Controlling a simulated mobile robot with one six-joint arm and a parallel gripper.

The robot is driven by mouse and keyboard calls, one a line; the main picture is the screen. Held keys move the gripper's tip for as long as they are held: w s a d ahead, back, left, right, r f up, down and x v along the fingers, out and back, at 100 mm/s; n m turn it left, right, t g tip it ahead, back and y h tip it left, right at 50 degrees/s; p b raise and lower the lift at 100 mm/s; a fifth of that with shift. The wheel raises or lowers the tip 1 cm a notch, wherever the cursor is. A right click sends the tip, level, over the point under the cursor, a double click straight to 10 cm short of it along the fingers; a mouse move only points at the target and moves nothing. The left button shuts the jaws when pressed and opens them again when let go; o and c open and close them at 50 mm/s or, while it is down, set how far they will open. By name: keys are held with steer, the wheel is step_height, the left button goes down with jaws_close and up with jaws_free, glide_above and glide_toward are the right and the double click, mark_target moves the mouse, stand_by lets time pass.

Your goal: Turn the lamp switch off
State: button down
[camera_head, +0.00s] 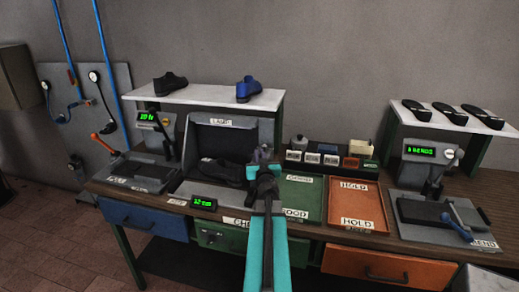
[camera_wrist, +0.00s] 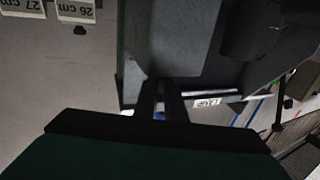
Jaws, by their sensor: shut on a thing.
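The lamp booth, a dark grey open box marked LAMP (camera_head: 220,122), stands at the bench's middle left; its inside looks dark. Its LAMP label shows upside down in the wrist view (camera_wrist: 208,103). A dark shoe (camera_head: 222,171) lies inside the booth.
A white shelf (camera_head: 205,95) with a dark shoe and a blue shoe (camera_head: 248,89) is above the booth. A green tray (camera_head: 299,200) and an orange HOLD tray (camera_head: 356,206) lie to the right. Presses stand at the left (camera_head: 150,165) and right (camera_head: 425,210).

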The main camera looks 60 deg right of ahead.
steer(key=shift+d+r+n+t+y+p, duration=0.15)
steer(key=shift+n+t+y+p, duration=0.2)
steer(key=shift+p, duration=1.25)
steer(key=shift+a+r+n+t+y+p, duration=0.15)
steer(key=shift+n+t+y+p, duration=0.15)
steer(key=shift+p, duration=1.25)
steer(key=shift+f+n+t+y+p, duration=0.25)
steer(key=shift+t+y+p, duration=0.2)
steer(key=shift+p, duration=0.9)
steer(key=c, duration=1.8)
jaws_free()
steer(key=shift+a, duration=0.1)
